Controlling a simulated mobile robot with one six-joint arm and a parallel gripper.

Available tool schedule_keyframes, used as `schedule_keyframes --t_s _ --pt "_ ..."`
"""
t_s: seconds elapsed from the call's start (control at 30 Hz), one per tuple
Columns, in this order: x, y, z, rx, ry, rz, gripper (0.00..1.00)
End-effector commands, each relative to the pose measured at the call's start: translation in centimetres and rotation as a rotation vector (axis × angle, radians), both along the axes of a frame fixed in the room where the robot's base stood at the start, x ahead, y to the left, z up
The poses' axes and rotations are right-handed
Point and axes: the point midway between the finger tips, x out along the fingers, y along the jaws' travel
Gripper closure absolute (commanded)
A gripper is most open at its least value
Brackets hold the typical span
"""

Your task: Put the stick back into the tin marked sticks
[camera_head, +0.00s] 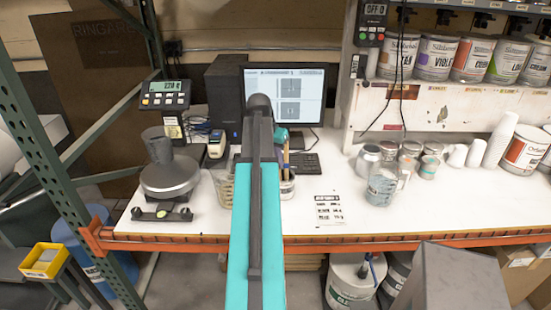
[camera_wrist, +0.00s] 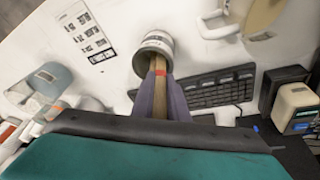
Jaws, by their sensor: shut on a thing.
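The tin (camera_wrist: 156,42) is a pale can with a printed label, at the upper middle of the wrist view, its mouth facing my gripper. In the head view the tin (camera_head: 288,189) stands on the bench, partly hidden by my arm. The stick lines up with the tin's mouth. I cannot tell how far its end is inside. In the head view my arm hides most of the gripper.
A keyboard (camera_wrist: 219,89) lies close beside the tin. A printed sheet (camera_head: 329,209) lies to its right. A clear measuring jug (camera_head: 382,188) and several small cans stand further right. A scale (camera_head: 170,178) stands at left. The bench front between sheet and jug is clear.

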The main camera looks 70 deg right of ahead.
Motion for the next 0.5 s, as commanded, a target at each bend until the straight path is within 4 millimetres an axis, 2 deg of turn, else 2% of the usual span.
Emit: schedule_keyframes --t_s 0.2,0.5 --pt "-0.06 -0.08 -0.73 0.0 0.0 0.0 1.0" --pt "-0.04 -0.08 -0.8 0.0 0.0 0.0 1.0"
